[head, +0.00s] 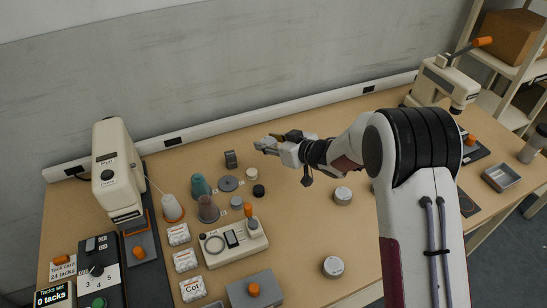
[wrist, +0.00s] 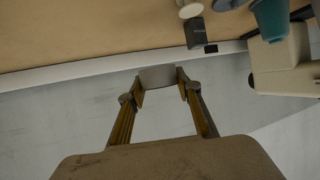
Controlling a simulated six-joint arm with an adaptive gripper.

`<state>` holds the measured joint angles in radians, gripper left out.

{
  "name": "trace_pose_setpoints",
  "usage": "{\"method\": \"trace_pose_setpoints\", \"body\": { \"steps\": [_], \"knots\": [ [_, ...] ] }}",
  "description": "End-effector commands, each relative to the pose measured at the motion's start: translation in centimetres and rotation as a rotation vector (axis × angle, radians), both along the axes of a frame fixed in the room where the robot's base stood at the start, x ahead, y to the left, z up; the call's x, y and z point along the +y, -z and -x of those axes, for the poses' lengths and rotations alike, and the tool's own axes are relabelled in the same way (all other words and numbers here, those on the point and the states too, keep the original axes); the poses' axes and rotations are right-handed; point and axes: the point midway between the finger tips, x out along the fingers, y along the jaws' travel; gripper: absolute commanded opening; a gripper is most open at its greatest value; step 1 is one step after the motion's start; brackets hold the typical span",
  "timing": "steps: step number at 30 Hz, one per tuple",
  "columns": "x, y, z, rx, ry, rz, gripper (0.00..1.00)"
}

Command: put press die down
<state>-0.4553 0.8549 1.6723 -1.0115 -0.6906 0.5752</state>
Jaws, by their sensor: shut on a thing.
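My gripper (head: 272,146) is above the far middle of the table, near the back wall. In the wrist view my gripper (wrist: 160,87) has its two fingers shut on a grey piece, which I take to be the press die (wrist: 158,75). The die sits between the fingertips, clear of the table. In the head view the die (head: 265,143) is small and partly hidden by the fingers. A hand press (head: 446,82) with an orange-tipped lever stands at the far right.
A tall cream machine (head: 117,172) stands at the left. Round tins (head: 343,195) are nearer the front. Bare table lies below my gripper.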

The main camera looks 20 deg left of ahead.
Motion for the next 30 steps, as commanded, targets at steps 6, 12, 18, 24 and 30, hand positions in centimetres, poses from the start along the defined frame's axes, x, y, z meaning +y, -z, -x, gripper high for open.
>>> {"method": "trace_pose_setpoints", "body": {
  "steps": [6, 12, 18, 24, 30],
  "knots": [
    [2.0, -1.2, -2.7, -0.003, 0.1, -0.003, 0.0],
    [1.1, -1.7, -4.9, -0.002, 0.186, -0.001, 0.0],
    [0.7, -1.3, -5.1, -0.001, 0.211, -0.001, 0.0],
    [0.6, -1.2, -5.1, -0.002, 0.212, -0.001, 0.0],
    [0.6, -1.2, -5.1, -0.002, 0.212, -0.001, 0.0]
  ]
}}
